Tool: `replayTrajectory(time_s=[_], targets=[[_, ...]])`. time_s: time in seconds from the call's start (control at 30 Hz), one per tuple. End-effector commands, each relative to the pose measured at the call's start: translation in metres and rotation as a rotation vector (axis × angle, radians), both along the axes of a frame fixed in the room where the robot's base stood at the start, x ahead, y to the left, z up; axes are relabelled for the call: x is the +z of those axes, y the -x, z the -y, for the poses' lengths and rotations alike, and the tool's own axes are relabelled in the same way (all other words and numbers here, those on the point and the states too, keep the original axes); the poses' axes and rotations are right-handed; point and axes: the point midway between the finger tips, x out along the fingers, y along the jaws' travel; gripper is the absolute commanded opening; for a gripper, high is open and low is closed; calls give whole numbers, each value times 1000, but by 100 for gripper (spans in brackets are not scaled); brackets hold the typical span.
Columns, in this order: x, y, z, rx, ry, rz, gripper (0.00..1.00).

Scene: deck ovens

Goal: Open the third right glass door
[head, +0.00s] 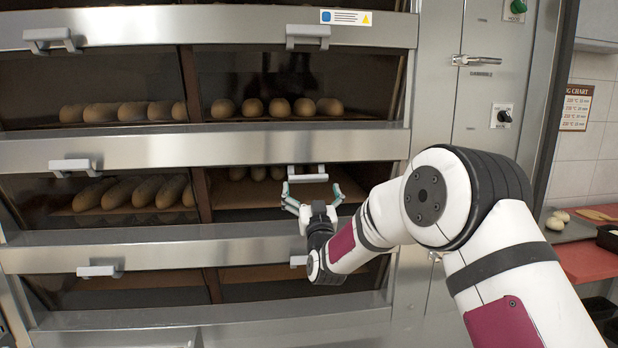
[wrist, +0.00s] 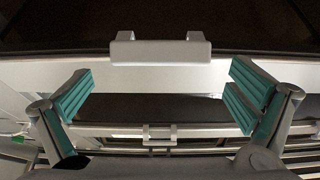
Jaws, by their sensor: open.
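A pale bar handle (head: 307,178) sits at the top of a right-hand glass door (head: 235,195) in the middle visible row. The door looks shut, with bread rolls behind its dark glass. A dark deck edge shows above the top full row, so rows above are cut off. My gripper (head: 312,190) is open, with its teal-padded fingers spread to either side of this handle and just short of it. In the wrist view the handle (wrist: 160,51) is centred beyond and between the spread fingertips (wrist: 160,85). Nothing is held. I see no contact.
Another right-hand handle (head: 298,260) lies below, partly hidden by my arm. The upper right handle (head: 307,35) and left-hand handles (head: 75,166) stick out from the steel front. A latch (head: 478,60) and knobs are at right, beside a red counter (head: 590,262).

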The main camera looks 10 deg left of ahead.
Motion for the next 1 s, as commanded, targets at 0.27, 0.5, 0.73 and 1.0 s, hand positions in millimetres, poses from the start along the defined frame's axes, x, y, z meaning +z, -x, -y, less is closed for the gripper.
replayTrajectory(time_s=[0.27,0.5,0.73,1.0], targets=[[15,-37,-11,0,1,0,100],[21,-49,-14,0,1,-1,100],[21,-50,-14,0,1,-1,100],[21,-50,-14,0,1,-1,52]])
